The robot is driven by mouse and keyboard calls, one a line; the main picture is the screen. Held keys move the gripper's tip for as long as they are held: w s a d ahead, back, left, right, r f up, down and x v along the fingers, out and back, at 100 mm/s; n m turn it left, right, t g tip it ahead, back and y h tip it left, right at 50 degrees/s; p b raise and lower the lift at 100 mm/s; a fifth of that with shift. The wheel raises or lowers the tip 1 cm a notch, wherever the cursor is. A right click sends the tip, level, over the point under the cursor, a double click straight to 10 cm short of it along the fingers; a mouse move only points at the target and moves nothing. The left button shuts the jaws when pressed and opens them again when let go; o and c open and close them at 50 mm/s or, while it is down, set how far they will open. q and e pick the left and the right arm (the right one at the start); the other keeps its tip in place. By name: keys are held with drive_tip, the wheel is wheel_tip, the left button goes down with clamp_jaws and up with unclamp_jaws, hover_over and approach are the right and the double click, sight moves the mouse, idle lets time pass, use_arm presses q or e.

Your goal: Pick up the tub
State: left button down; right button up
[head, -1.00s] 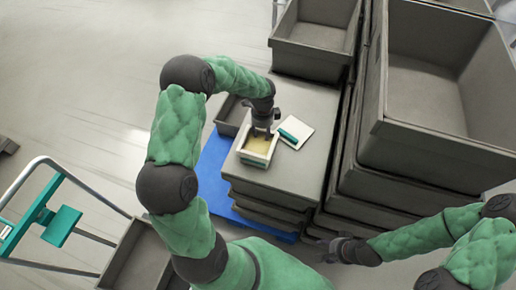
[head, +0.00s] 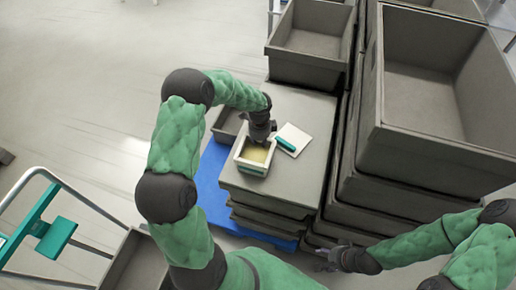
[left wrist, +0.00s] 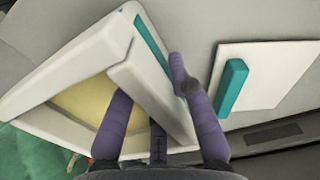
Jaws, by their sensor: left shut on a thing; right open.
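The tub (head: 240,158) is a white, open box with a yellowish filling and a teal stripe on its side. It stands on the grey top of a crate stack. In the left wrist view the tub (left wrist: 60,72) fills the left side. In the left wrist view one finger is inside the tub and the other is outside the wall (left wrist: 150,105). My right gripper (head: 328,259) is open and empty, low beside the stack at the lower right.
A white square lid with a teal bar (head: 299,134) lies right of the tub; it also shows in the left wrist view (left wrist: 265,75). Tall grey crates (head: 440,98) stand at the right and an empty crate (head: 312,33) behind. A trolley (head: 50,235) is at left.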

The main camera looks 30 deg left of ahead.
use_arm(q)
drive_tip(key=shift+w+r, duration=0.1)
drive_tip(key=shift+r, duration=0.45)
wheel_tip(320, 180, up, 3)
drive_tip(key=shift+f+p, duration=0.15)
drive_tip(key=shift+p, duration=0.35)
drive_tip(key=s+d+r+p, duration=0.1)
drive_tip(key=s+d+r, duration=0.1)
drive_tip(key=s+r, duration=0.2)
drive_tip(key=s+d+r+p, duration=0.1)
drive_tip(key=s+d+r, duration=0.2)
drive_tip(key=s, duration=0.6)
wheel_tip(320, 180, up, 2)
drive_tip(key=shift+d+r, duration=0.1)
drive_tip(key=shift+d, duration=0.2)
